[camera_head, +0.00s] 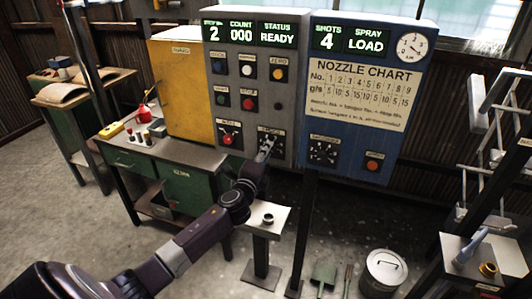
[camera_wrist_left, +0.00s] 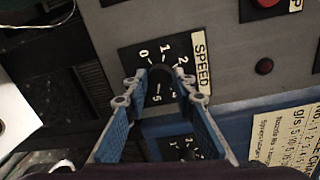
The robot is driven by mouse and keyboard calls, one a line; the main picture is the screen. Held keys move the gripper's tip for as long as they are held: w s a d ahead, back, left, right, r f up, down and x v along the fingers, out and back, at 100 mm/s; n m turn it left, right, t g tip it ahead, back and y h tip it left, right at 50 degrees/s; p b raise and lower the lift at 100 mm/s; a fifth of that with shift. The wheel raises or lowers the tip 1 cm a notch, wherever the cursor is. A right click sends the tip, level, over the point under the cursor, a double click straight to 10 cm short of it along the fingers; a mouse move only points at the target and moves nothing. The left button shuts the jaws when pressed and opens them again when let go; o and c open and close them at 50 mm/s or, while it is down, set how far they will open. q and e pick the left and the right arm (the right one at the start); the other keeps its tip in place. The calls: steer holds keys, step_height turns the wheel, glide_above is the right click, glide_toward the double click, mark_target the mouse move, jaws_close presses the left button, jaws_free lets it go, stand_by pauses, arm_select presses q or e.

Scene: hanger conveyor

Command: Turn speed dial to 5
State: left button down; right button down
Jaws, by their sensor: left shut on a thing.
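The speed dial is on the lower right of the grey control panel (camera_head: 268,90). In the left wrist view its black knob (camera_wrist_left: 160,74) sits on a dark plate with white numbers, beside a SPEED label (camera_wrist_left: 201,62). My left gripper (camera_head: 266,150) reaches the dial from below and hides much of it in the head view. In the left wrist view, its two fingers (camera_wrist_left: 161,84) are on either side of the knob and shut on it. I cannot tell where the pointer stands. My right gripper is not in view.
A blue panel (camera_head: 345,110) with a nozzle chart stands at the right, with another dial (camera_head: 323,152) near the gripper. Coloured buttons and a red-knobbed dial (camera_head: 229,138) are close by. A small pedestal (camera_head: 283,218) stands below my forearm.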

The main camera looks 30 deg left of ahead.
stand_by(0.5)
arm_select(q)
steer(key=c, duration=1.6)
jaws_free()
steer(key=v, duration=1.2)
